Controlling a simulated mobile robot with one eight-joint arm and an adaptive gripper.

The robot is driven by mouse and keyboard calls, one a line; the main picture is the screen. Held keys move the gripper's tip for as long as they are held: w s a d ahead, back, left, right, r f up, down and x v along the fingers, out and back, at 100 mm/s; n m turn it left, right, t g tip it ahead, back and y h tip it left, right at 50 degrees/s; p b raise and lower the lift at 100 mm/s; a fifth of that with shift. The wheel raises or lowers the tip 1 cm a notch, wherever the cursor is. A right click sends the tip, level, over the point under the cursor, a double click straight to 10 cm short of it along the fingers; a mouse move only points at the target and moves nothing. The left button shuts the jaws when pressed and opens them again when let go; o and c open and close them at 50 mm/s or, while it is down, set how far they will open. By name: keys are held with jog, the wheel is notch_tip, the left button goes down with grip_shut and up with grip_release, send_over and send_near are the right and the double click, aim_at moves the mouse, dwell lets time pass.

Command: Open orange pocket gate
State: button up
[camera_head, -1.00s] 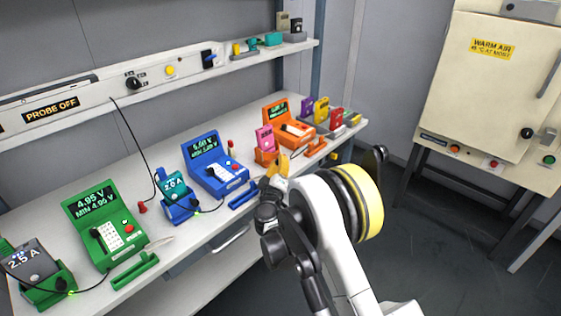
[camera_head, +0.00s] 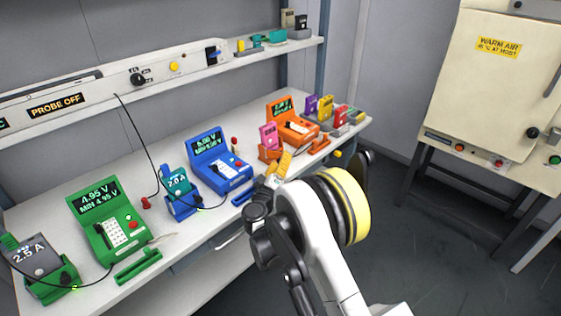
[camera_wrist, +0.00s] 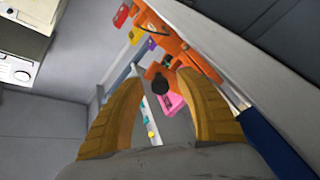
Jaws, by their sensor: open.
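The orange pocket (camera_head: 270,153) stands on the bench in front of the orange meter (camera_head: 297,128). A pink pouch cell (camera_head: 269,135) stands upright in it. A separate orange bar-like piece (camera_head: 318,146) lies to its right near the bench front; I cannot tell whether it is the gate. My gripper (camera_head: 283,165) has yellow-tan fingers and is just in front of the orange pocket. In the wrist view my gripper (camera_wrist: 160,100) is open and empty, with the pink cell (camera_wrist: 174,103) and a dark round knob (camera_wrist: 160,84) showing between the fingers beyond.
Blue (camera_head: 220,165) and green (camera_head: 112,225) meters with their own pockets stand to the left. Purple, yellow and red cells (camera_head: 325,107) stand at the right end of the bench. A shelf (camera_head: 190,75) runs above; a cream warm-air cabinet (camera_head: 480,90) stands at right.

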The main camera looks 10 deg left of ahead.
jog(key=s, duration=1.1)
jog(key=shift+s+a+f, duration=0.15)
jog(key=shift+s, duration=0.2)
jog(key=w+d+r+m+g+h, duration=0.1)
jog(key=w+d+r+m+g, duration=0.1)
jog(key=d+r, duration=0.35)
jog(key=w+d+r+m+g+h, duration=0.1)
jog(key=d+r+g+h, duration=0.15)
jog(key=d, duration=0.65)
jog(key=s+d+r+m+g, duration=0.1)
jog(key=s+d+r, duration=0.15)
jog(key=d, duration=0.35)
jog(key=s+d+r+m+g, duration=0.1)
jog(key=s+d+r+g, duration=0.15)
jog(key=d, duration=0.35)
jog(key=s+d+r+m+g+y, duration=0.2)
jog(key=s+d+m, duration=0.1)
jog(key=s+d, duration=0.85)
jog(key=s+f+m+g+y, duration=0.1)
jog(key=s+f+m+y, duration=0.1)
jog(key=s, duration=1.2)
jog(key=shift+s+f, duration=0.15)
